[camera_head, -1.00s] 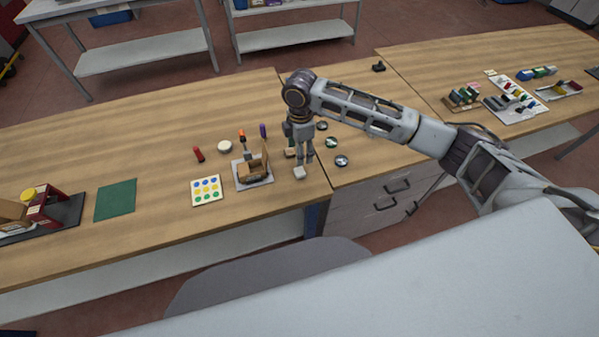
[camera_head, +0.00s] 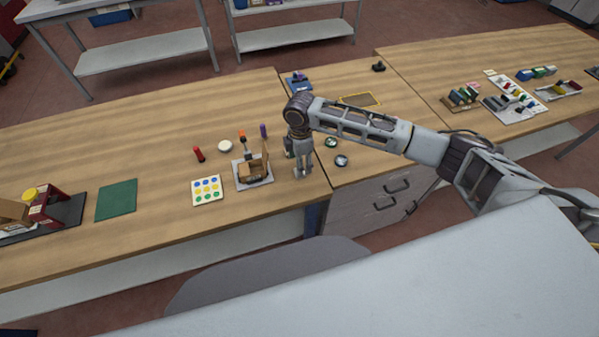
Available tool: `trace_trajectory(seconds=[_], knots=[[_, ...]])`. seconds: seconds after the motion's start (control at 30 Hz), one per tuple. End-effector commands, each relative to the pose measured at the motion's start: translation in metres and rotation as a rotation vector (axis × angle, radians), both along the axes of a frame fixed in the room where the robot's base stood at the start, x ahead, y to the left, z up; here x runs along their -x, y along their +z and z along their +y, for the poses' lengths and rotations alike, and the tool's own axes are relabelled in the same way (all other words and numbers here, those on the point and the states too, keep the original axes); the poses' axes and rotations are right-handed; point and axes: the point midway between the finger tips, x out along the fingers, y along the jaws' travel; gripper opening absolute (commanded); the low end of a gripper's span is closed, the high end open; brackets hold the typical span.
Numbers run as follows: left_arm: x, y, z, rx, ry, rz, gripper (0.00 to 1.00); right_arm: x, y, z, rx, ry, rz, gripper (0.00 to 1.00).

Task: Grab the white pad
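My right gripper (camera_head: 303,174) points down at the front edge of the wooden bench, on its right part. A small white pad, plain in the earlier view, lay at this spot. It is now hidden by or between the fingers, and I cannot tell whether they touch it. The gap between the fingers is too small to judge. My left gripper is not in view.
Left of the gripper stand a small cardboard box on a grey plate (camera_head: 240,181), a card with coloured dots (camera_head: 207,190), a white round item (camera_head: 225,146) and a red item (camera_head: 199,154). Round items (camera_head: 341,160) lie to the right. A green mat (camera_head: 116,200) lies far left.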

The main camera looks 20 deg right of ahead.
Motion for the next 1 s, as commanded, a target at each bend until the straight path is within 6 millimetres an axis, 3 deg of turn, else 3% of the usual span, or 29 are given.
trace_trajectory(seconds=[0.43, 0.97, 1.0], knots=[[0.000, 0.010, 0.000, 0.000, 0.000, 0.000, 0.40, 0.001, -0.043, 0.002, 0.001, 0.000, 0.001, 0.61], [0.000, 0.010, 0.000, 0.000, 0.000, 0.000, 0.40, 0.001, -0.047, 0.002, 0.001, 0.001, 0.000, 0.61], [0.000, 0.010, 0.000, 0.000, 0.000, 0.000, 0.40, 0.001, -0.047, 0.002, 0.001, 0.001, 0.000, 0.57]])
